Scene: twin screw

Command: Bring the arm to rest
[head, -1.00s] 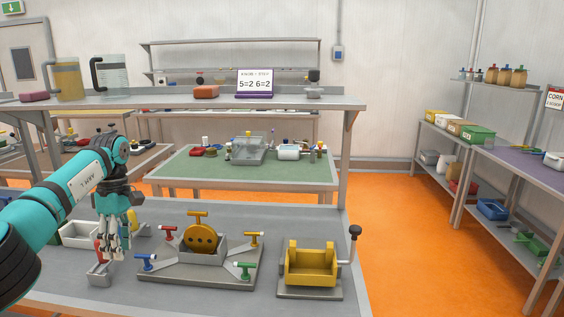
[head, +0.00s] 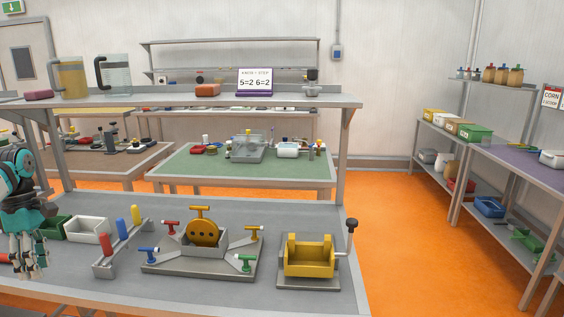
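My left gripper (head: 28,268) hangs fingers down at the far left edge of the head view, over the left end of the front bench (head: 200,295). Its fingers look apart and nothing shows between them. Part of my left arm is cut off by the picture edge. To its right stand a grey rack (head: 120,250) with red, blue and yellow handles, a fixture with a yellow disc (head: 203,233) and several coloured T-handles, and a yellow cradle (head: 310,262) with a black-knobbed crank. My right gripper is not in view.
A white bin (head: 88,237) and a green bin (head: 55,229) are just right of my gripper. A red object (head: 8,258) lies close beside it, partly hidden. A raised shelf (head: 200,101) with jugs and a sign spans the bench's back. Orange floor is free at right.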

